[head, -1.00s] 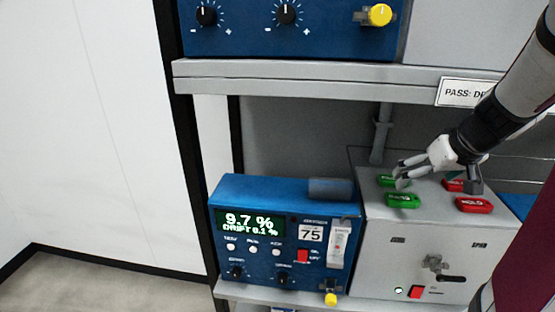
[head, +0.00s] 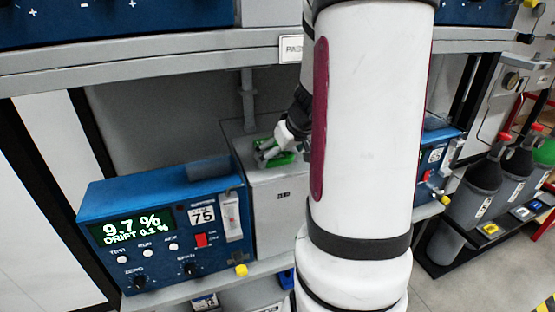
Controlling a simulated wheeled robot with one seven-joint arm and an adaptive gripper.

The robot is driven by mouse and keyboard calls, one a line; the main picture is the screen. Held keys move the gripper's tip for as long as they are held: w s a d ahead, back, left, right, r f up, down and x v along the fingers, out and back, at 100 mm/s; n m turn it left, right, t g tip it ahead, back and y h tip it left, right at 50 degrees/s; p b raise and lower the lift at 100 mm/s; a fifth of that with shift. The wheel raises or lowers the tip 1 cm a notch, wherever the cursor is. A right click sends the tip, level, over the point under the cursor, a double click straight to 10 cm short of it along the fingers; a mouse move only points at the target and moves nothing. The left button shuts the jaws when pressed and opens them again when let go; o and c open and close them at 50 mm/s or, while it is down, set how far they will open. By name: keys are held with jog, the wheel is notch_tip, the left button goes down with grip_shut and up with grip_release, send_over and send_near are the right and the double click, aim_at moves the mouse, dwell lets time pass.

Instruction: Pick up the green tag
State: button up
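Green tags show on top of the grey box (head: 280,205), one at the back (head: 262,143) and one nearer the front (head: 283,159). My gripper (head: 268,153) is low over the box top, right at these tags, and partly covers them. The fingers are small here, and I cannot tell whether they are open or shut, or whether they touch a tag. My own arm hides the right part of the box top.
A blue analyser (head: 165,225) reading 9.7 % stands left of the grey box. A grey shelf (head: 150,60) runs above. Another blue unit (head: 436,160) is right of my arm, with dark red-capped bottles (head: 490,172) further right.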

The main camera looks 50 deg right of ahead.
jog(key=shift+c, duration=0.2)
jog(key=c, duration=1.1)
jog(key=shift+r, duration=0.2)
